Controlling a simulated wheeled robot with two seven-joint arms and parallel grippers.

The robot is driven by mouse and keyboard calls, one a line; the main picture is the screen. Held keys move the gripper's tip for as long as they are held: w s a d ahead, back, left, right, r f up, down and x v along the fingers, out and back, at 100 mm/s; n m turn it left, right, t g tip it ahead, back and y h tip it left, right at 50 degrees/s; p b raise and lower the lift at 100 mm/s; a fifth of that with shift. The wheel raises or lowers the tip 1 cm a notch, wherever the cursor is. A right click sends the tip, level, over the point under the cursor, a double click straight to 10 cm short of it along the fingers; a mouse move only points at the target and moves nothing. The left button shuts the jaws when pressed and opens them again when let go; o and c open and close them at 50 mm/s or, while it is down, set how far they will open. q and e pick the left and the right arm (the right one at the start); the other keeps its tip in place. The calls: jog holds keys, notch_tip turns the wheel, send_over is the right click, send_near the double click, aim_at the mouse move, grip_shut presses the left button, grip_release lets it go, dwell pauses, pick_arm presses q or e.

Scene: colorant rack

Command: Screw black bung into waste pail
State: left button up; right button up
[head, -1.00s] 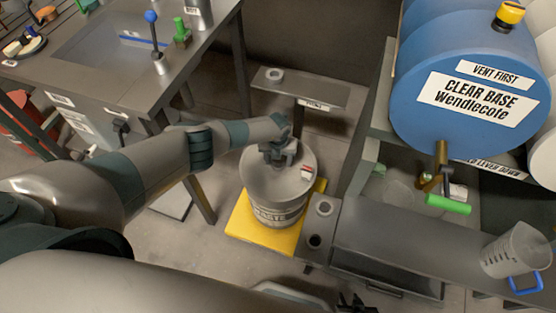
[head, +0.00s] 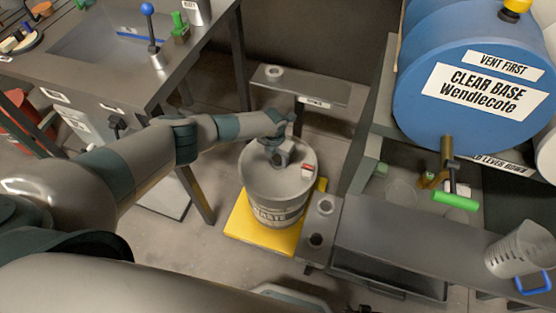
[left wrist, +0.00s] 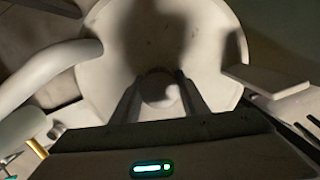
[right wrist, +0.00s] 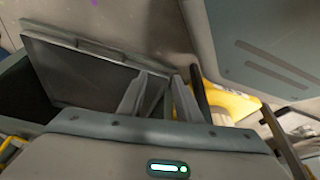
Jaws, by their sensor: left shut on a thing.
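The waste pail (head: 262,185) is a pale grey drum standing upright on a yellow pad, with a small red-and-white label on its lid. My left gripper (head: 279,160) points down at the pail's lid. In the left wrist view my left gripper (left wrist: 156,80) is shut on a small round thing (left wrist: 157,90) at the lid. It is likely the bung, though it looks pale in this light. How deep it sits cannot be told. My right gripper (right wrist: 169,76) looks shut and empty, apart from the pail.
The yellow pad (head: 243,226) lies on the floor. A low shelf (head: 325,93) stands behind the pail, and a grey bench (head: 390,232) is to its right. A blue drum (head: 470,95) with a green-handled tap is at upper right. A sink table (head: 100,60) is at upper left.

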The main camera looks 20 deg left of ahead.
pick_arm(q)
jog(key=m+b, duration=0.2)
jog(key=m, duration=0.1)
jog(key=shift+f, duration=0.15)
jog(key=shift+m+b, duration=0.5)
jog(key=shift+m, duration=0.2)
jog(key=shift+m+h+b, duration=0.3)
jog(key=shift+m+b, duration=0.35)
jog(key=shift+m, duration=0.15)
jog(key=shift+m+g+b, duration=0.3)
jog(key=shift+m+b, duration=0.85)
jog(key=shift+m, duration=0.15)
jog(key=o, duration=1)
jog(key=shift+c, duration=0.2)
jog(key=shift+o, duration=0.2)
pick_arm(e)
notch_tip(320, 180, up, 12)
jog(key=g, duration=0.1)
jog(key=shift+w+d, duration=0.3)
jog(key=shift+w, duration=0.1)
jog(key=shift+f, duration=0.15)
